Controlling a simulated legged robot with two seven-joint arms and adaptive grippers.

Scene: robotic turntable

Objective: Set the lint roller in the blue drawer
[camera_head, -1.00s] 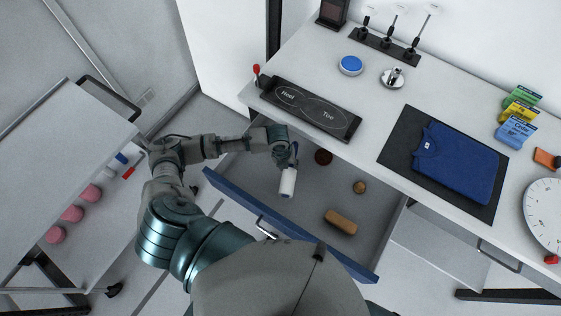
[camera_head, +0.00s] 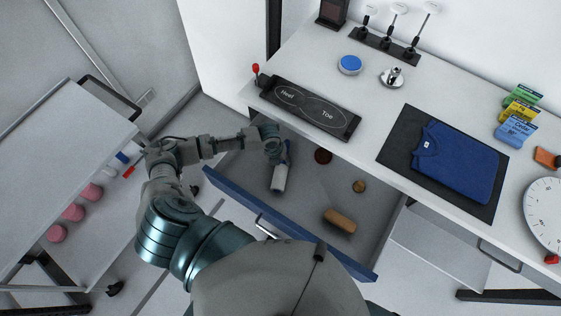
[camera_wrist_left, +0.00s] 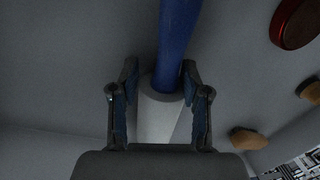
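The lint roller (camera_head: 279,178), a white roll with a blue handle, is inside the open blue drawer (camera_head: 232,207), toward its left end. Its roll (camera_wrist_left: 160,122) and handle (camera_wrist_left: 177,40) also show in the left wrist view. My left gripper (camera_head: 278,156) is down in the drawer at the roller. In the wrist view its fingers (camera_wrist_left: 160,85) flank the roll closely on both sides and look shut on it. Whether the roller touches the drawer floor is hard to tell. My right gripper is not in view.
The drawer also holds a dark red round tin (camera_head: 323,156), a small brown round object (camera_head: 359,186) and a brown block (camera_head: 340,220). The countertop (camera_head: 365,120) overhangs the drawer's back. A side table (camera_head: 60,150) stands at left. The drawer's middle floor is clear.

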